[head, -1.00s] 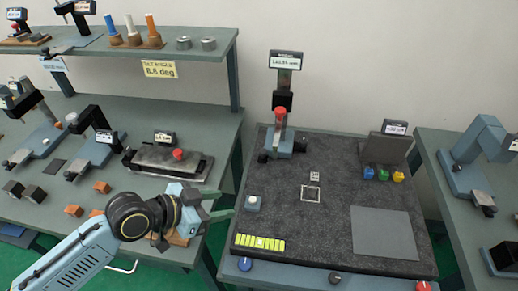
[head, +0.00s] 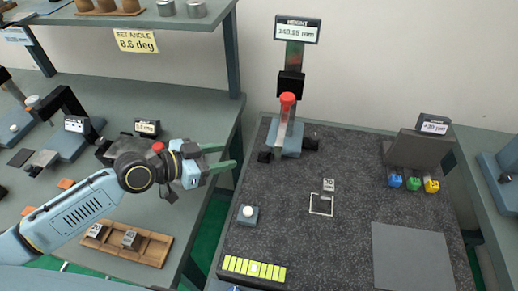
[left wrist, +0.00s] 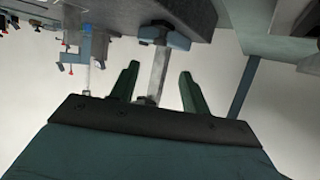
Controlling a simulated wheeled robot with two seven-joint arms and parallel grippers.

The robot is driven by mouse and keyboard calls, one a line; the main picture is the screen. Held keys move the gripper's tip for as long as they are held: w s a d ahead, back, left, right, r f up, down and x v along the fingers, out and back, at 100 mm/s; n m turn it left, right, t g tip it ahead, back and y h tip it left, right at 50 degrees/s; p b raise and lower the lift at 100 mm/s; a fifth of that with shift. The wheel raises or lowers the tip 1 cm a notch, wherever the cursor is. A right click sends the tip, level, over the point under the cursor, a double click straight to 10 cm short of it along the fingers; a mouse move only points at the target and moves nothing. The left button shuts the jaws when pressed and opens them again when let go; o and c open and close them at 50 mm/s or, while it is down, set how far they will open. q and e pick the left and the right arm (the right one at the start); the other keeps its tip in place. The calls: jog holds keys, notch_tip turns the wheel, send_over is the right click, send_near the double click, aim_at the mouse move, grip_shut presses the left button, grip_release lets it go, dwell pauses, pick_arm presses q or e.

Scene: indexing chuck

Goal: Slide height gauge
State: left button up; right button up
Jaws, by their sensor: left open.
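The height gauge (head: 290,138) stands upright at the back left of the dark granite plate (head: 345,228). It has a blue-grey base, a column, a black slider (head: 290,84) with a red knob (head: 287,98) in front, and a display (head: 298,29) labelled HEIGHT on top; its digits are hard to read. My left gripper (head: 230,156) is open and empty, left of the gauge and apart from it, over the gap between the tables. Its two green fingers (left wrist: 157,78) show apart in the left wrist view. My right gripper is not in view.
A small block marked 30 (head: 328,184), a white square outline (head: 321,205), a button box (head: 247,215) and a grey mat (head: 412,256) are on the plate. Coloured buttons (head: 413,183) sit at the right. A shelf (head: 150,20) overhangs the left table.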

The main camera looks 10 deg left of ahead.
aim_at(261, 149)
pick_arm(q)
jog(key=x, duration=1.2)
grip_shut()
